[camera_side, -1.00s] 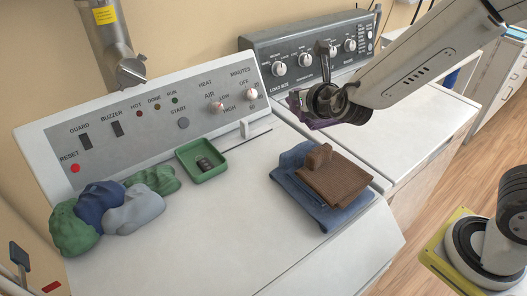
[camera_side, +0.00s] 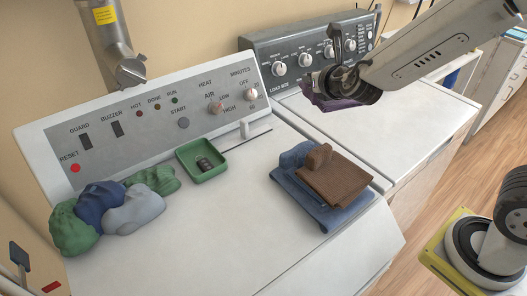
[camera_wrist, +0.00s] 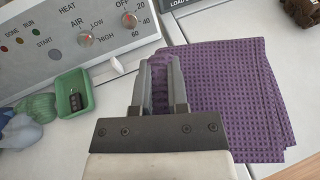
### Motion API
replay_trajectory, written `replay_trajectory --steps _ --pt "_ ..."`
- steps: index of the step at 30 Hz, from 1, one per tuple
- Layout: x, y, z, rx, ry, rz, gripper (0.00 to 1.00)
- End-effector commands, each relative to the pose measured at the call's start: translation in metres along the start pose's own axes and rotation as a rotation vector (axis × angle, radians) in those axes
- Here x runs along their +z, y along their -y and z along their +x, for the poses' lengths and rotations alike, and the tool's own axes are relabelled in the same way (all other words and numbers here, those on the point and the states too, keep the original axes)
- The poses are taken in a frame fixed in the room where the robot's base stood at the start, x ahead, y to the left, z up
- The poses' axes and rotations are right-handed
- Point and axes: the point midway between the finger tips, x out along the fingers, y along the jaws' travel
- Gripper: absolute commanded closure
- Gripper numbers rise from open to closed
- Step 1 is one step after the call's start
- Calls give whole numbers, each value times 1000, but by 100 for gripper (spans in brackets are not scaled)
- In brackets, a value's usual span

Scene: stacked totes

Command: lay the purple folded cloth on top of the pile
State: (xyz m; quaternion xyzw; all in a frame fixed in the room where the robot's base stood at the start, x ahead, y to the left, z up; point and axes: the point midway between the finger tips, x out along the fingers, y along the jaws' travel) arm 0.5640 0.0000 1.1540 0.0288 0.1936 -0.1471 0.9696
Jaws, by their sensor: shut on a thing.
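The purple folded cloth (camera_wrist: 235,95) has a waffle weave and fills the right of the wrist view. My gripper (camera_wrist: 160,65) is shut on its left edge there. In the side view the purple cloth (camera_side: 338,103) shows as a dark strip under my gripper (camera_side: 330,92), above the back of the right-hand machine. The pile (camera_side: 338,184) lies on the right of the near white machine top. It has blue folded cloth below and brown folded cloth on top, with a raised brown lump at its back. My gripper is behind and above the pile, apart from it.
A green tray (camera_side: 190,174) with a small dark object stands behind and left of the pile. Crumpled green, blue and grey cloths (camera_side: 130,210) lie at the left. A control panel (camera_side: 150,118) with knobs rises at the back. The machine top's front middle is clear.

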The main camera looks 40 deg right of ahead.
Motion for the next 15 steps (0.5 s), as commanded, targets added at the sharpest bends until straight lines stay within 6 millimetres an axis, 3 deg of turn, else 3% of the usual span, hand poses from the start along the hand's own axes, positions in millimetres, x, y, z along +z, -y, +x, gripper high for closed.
replay_trajectory --steps 9,15 --pt "36 -2 -15 5 5 2 100" --pt "32 -36 -20 43 10 -13 100"
